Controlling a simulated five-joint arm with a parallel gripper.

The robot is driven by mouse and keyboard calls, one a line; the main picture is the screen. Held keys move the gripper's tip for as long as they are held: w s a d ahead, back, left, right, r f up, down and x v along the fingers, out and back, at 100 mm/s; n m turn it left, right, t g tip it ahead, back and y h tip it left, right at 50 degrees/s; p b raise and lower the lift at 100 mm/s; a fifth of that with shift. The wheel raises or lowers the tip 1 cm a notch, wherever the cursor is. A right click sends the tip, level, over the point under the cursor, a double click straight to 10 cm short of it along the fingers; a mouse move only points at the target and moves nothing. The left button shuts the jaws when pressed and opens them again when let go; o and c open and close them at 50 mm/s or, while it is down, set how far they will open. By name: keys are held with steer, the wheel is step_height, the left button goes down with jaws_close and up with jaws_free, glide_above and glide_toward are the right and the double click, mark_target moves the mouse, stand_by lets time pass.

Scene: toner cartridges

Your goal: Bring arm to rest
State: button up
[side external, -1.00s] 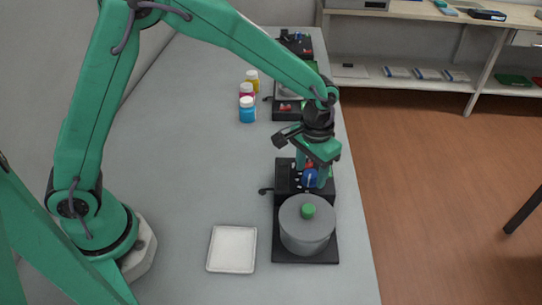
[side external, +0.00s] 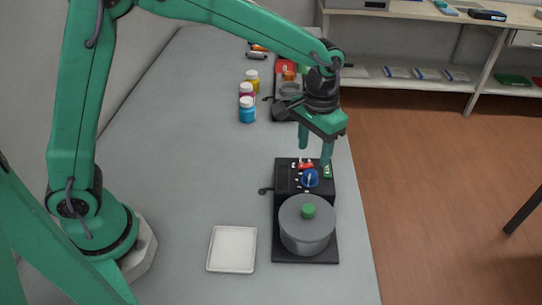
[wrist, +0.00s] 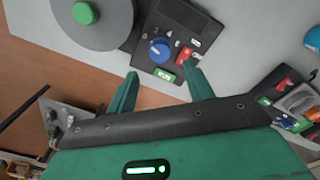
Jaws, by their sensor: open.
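My gripper (side external: 315,152) is open and empty. Its two green fingers hang apart just above the far end of the near black device, over the control panel. In the wrist view my gripper (wrist: 160,88) shows its fingers spread on either side of the panel's edge. The near device (side external: 284,187) carries a blue knob (side external: 310,178), red and green switches and a grey lidded pot (side external: 307,228) with a green knob. The blue knob also shows in the wrist view (wrist: 160,49). I cannot tell whether a fingertip touches the device.
A white square tray (side external: 232,249) lies left of the pot. Blue (side external: 248,110), magenta and yellow bottles stand farther back. Another device (side external: 286,108) is behind my gripper. The table's middle left is clear. Its right edge is close to my gripper.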

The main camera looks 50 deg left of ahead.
steer(key=shift+r, duration=0.5)
steer(key=shift+s+a+r, duration=0.15)
steer(key=shift+a+r, duration=0.15)
steer(key=s+a+r+t, duration=0.2)
steer(key=s+a+r, duration=0.2)
steer(key=s+a, duration=0.4)
steer(key=s+a+r+n+t, duration=0.1)
steer(key=s+a+r+t, duration=0.2)
steer(key=s+a+r, duration=0.2)
steer(key=s+a, duration=0.3)
steer(key=s, duration=0.4)
steer(key=shift+a+t, duration=0.25)
steer(key=shift+t, duration=0.05)
